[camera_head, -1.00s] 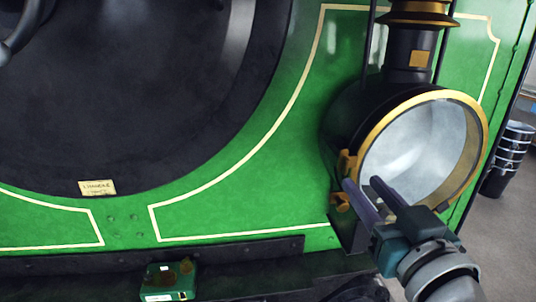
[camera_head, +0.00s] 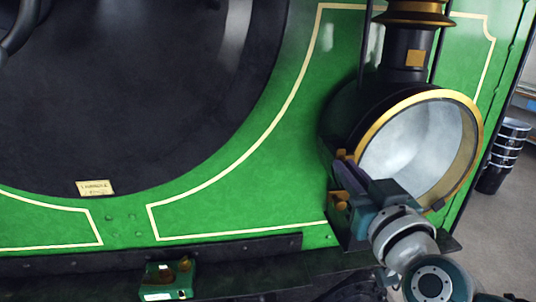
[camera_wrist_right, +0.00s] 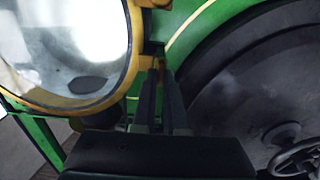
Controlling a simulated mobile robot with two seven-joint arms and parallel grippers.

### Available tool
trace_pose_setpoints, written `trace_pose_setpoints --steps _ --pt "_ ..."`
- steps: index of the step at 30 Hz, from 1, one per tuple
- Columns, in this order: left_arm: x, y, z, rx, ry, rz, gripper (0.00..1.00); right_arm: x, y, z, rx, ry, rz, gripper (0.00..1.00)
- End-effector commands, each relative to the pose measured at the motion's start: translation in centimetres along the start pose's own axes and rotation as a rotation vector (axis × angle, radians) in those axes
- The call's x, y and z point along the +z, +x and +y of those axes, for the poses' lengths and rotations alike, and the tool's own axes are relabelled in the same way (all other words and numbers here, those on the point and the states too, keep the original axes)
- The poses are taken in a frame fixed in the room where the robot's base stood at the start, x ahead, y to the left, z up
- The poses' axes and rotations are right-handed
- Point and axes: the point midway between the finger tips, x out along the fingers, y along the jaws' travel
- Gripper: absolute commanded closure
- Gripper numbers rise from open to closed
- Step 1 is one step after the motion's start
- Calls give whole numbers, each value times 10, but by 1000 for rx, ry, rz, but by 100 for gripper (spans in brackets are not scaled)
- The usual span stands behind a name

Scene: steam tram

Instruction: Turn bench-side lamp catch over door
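The lamp (camera_head: 345,115) is a black drum with a brass-rimmed round front (camera_head: 462,97) and a pale inside; the rim also fills the left of the right wrist view (camera_wrist_right: 131,45). Small brass fittings sit at the rim's left edge, an upper one (camera_head: 345,156) and a lower one (camera_head: 338,200); I cannot tell which is the catch. My right gripper (camera_head: 347,177) has its fingers at these fittings. In the right wrist view its two fingers (camera_wrist_right: 160,75) lie close together, with a small orange-brass bit at their tips. Whether they grip it is hidden. My left gripper is out of view.
A large dark round door (camera_head: 130,90) on the green front (camera_head: 240,205) fills the left. A small green box (camera_head: 168,281) rests on the dark ledge below. Stacked black buckets (camera_head: 506,155) stand on the floor at right. Open space lies right of the lamp.

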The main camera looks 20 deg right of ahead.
Motion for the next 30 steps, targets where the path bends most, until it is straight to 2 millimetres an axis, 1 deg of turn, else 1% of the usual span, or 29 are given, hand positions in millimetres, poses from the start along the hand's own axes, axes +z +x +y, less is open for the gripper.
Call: trace_pose_setpoints --steps 20,26,30 --pt "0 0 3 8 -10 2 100 0 0 0 0 15 0 100" --pt "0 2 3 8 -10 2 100 0 0 0 -1 88 0 100" --pt "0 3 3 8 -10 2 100 1 0 1 0 184 0 100"
